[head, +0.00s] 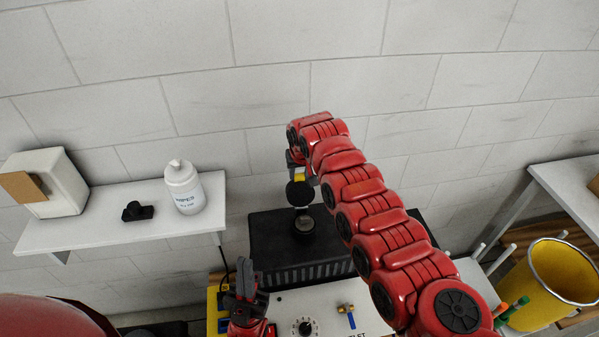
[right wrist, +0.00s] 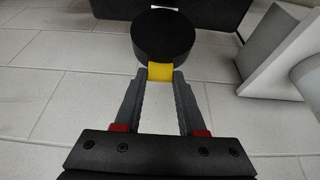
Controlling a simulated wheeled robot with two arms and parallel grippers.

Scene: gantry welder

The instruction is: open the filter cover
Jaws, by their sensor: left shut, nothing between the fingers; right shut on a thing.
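The filter cover, a round black disc (head: 300,194) with a yellow tab (head: 299,178), is above the round filter opening (head: 305,224) on the black box (head: 265,243). The opening shows uncovered below the disc. I cannot tell whether a hinge joins them. My right gripper (head: 297,170) is shut on the yellow tab. In the right wrist view, the right gripper's fingertips (right wrist: 160,78) close on the tab (right wrist: 160,71), with the cover (right wrist: 163,36) just beyond. My left gripper (head: 246,280) is shut and empty, over the left end of the panel in front of the box.
A white panel with a dial (head: 304,327) and a blue-handled valve (head: 350,318) lies in front. A shelf (head: 105,224) at left holds a white bottle (head: 184,188), a small black object (head: 137,211) and a dispenser (head: 50,181). A yellow bin (head: 545,285) stands at right.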

